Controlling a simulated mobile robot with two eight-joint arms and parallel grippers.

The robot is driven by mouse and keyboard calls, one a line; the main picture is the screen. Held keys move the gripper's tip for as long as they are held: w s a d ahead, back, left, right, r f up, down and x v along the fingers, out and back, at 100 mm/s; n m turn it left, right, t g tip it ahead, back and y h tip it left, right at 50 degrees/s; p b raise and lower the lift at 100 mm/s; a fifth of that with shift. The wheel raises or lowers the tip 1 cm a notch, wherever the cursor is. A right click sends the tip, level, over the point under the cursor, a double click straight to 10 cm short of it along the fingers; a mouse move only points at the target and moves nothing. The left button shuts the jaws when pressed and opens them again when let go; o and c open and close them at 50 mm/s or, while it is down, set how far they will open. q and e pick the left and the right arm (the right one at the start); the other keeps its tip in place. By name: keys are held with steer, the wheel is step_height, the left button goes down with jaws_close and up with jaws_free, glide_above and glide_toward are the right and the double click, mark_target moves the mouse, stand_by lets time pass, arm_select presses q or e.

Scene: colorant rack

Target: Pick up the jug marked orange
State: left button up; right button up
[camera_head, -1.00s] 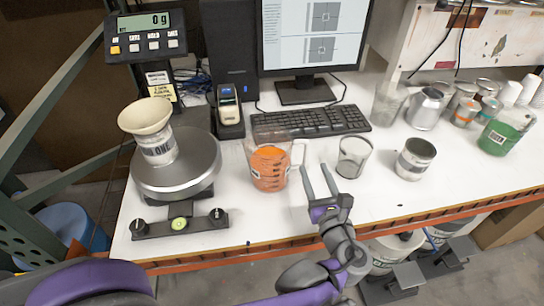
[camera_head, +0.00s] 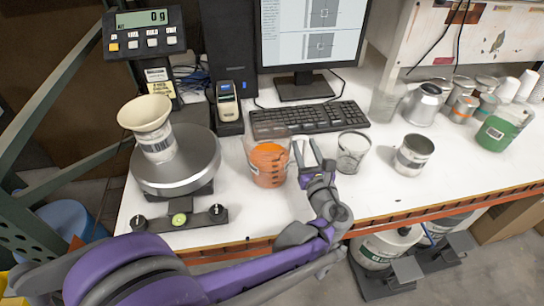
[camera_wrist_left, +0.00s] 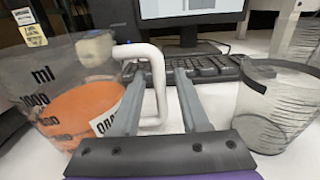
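The clear jug with orange contents (camera_head: 268,165) stands upright on the white bench in front of the keyboard. In the left wrist view the jug (camera_wrist_left: 75,112) fills the left side, with a label that begins "ORA". Its white handle (camera_wrist_left: 159,85) appears between my fingers in that view; I cannot tell whether they touch it. My left gripper (camera_head: 307,152) is open, just right of the jug, and its fingers (camera_wrist_left: 158,90) point toward the keyboard. My right gripper is not in view.
An empty clear beaker (camera_head: 352,153) stands close on the right of my gripper, and a metal can (camera_head: 413,155) beyond it. A scale (camera_head: 178,170) with a funnel-topped cup (camera_head: 148,125) is at left. The keyboard (camera_head: 310,118) lies behind.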

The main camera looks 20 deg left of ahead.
arm_select(q)
jaws_close()
stand_by(1.2)
